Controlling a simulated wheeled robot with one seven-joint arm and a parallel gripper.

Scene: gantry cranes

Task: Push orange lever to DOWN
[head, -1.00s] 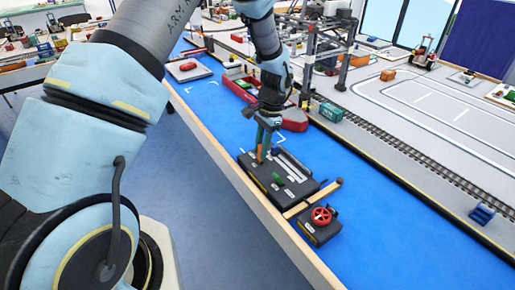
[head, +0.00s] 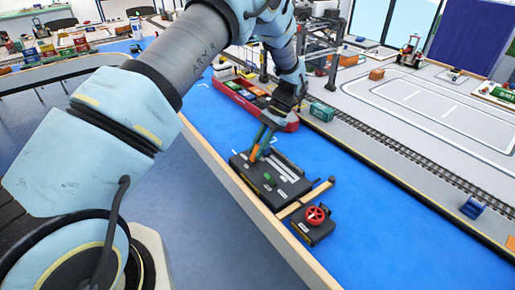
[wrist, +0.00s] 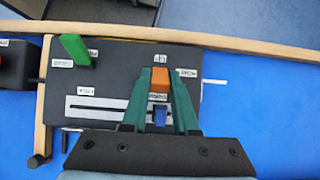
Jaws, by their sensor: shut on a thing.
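The black control box (head: 292,190) lies on the blue table top near its wooden edge. The orange lever (wrist: 160,80) stands on it, between the green fingers of my gripper (wrist: 161,74) in the wrist view. My gripper is shut on the lever. In the head view my gripper (head: 262,142) leans over the far left part of the box, and the orange lever (head: 254,153) shows at its fingers. A small white label (wrist: 160,58) lies just beyond the lever. Another label by the lever's base is partly hidden by the fingers.
A green lever (wrist: 75,48) and a pale slider slot (wrist: 105,108) with a blue knob (wrist: 159,117) are on the same box. A red wheel (head: 315,215) on a small black box stands nearby. A red boat-like tray (head: 250,105) lies behind my gripper.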

